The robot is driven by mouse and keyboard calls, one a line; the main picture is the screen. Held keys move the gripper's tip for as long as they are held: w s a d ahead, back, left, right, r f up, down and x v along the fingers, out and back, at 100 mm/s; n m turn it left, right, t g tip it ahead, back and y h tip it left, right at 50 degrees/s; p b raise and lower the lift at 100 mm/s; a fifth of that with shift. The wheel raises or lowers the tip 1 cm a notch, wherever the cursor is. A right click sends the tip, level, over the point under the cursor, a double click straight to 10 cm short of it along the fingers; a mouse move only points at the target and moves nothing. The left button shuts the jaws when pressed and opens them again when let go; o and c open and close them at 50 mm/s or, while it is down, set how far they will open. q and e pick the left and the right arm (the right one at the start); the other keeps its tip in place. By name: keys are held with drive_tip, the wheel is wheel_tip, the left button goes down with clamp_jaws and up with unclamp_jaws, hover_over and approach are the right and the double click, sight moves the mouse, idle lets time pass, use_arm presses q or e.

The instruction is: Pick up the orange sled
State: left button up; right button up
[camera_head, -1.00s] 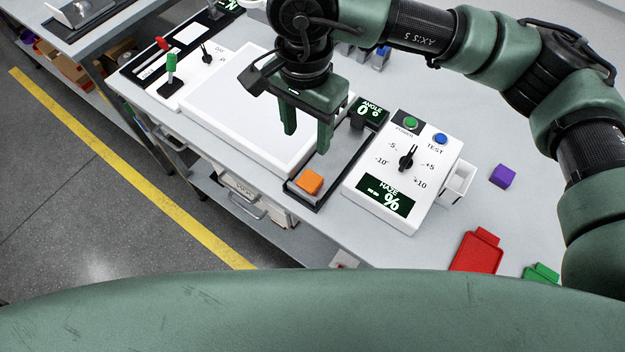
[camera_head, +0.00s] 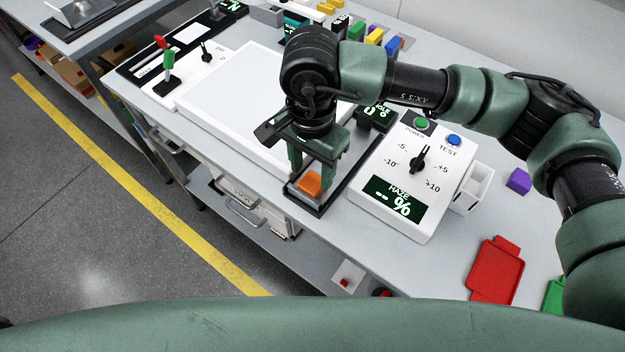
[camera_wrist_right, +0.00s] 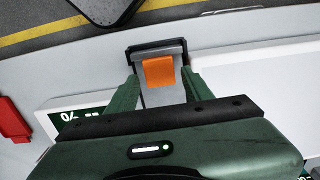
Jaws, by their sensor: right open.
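The orange sled (camera_head: 311,183) is a small block at the near end of a dark-edged rail track (camera_head: 318,205). In the right wrist view the orange sled (camera_wrist_right: 159,72) lies between and just beyond the fingertips. My right gripper (camera_head: 311,182) is open, its green fingers pointing down at the sled, one on the left and one on the right in the head view. In the right wrist view the right gripper (camera_wrist_right: 160,80) has its fingers on either side of the track, with a gap to the sled. My left gripper is not in view.
A white haze meter (camera_head: 412,180) with a dial and buttons stands right of the track. A white light panel (camera_head: 235,95) lies on the left. A purple cube (camera_head: 519,181) and a red tray (camera_head: 496,271) are farther right. The bench's front edge runs close by the track.

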sight(313, 181)
drive_tip(key=shift+d+f+p, duration=0.1)
drive_tip(key=shift+f+p, duration=0.2)
drive_tip(key=shift+f, duration=1.35)
drive_tip(key=shift+c, duration=0.3)
clamp_jaws()
drive_tip(key=shift+r, duration=0.15)
drive_tip(key=shift+r, duration=0.25)
wheel_tip(313, 181, up, 19)
drive_tip(key=b, duration=0.3)
drive_tip(key=shift+r, duration=0.2)
